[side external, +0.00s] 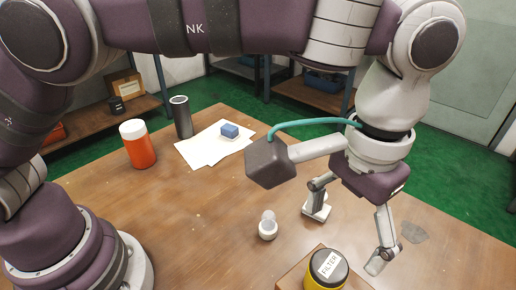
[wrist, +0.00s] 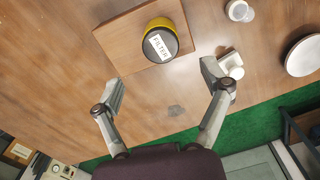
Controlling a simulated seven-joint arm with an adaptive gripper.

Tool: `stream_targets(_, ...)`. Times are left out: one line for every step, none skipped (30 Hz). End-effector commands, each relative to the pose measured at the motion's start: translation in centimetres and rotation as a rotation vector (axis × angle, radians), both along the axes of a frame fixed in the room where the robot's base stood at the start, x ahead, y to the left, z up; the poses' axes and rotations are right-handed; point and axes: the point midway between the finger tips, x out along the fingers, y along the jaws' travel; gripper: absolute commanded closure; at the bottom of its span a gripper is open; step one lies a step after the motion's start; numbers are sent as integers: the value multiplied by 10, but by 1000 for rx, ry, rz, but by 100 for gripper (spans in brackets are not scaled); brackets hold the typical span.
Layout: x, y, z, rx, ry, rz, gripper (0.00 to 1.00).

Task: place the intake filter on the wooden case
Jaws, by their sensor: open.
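The intake filter is a short yellow cylinder with a black lid and a FILTER label. In the side view the filter (side external: 326,268) stands upright on the wooden case (side external: 291,279), at the bottom edge. In the wrist view the filter (wrist: 160,43) sits on the flat top of the case (wrist: 122,44), near one edge. My gripper (side external: 347,237) is open, with its fingers spread wide. The wrist view shows nothing between the fingertips of my gripper (wrist: 163,84), and the filter is beyond them, apart from both.
A small white bulb-shaped object (side external: 268,226) stands left of my gripper. A white piece (wrist: 233,66) shows beside one fingertip. An orange bottle (side external: 138,146), a dark cylinder (side external: 181,118) and paper with a blue block (side external: 230,130) lie farther back. The table (side external: 190,210) has clear room around them.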

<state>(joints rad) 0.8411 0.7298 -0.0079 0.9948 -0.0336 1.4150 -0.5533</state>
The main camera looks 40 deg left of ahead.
Motion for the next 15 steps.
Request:
stream_targets(0,-1,7,-3,-2,0,22)
stream_targets(0,0,10,-1,-2,0,22)
stream_targets(0,0,14,-1,-1,0,22)
stream_targets(0,1,16,-1,-2,2,22)
stream_targets(2,4,19,-4,-5,5,22)
stream_targets(5,11,25,-13,-13,13,22)
stream_targets(8,19,30,-22,-23,22,22)
stream_targets(12,29,37,-33,-37,33,22)
stream_targets(17,47,46,-49,-60,51,22)
stream_targets(19,62,53,-62,-81,65,22)
stream_targets(21,78,60,-75,-105,80,22)
stream_targets(21,100,67,-89,-139,99,22)
stream_targets(19,117,72,-97,-166,114,22)
stream_targets(15,133,75,-105,-194,128,22)
stream_targets(9,155,78,-112,-235,147,22)
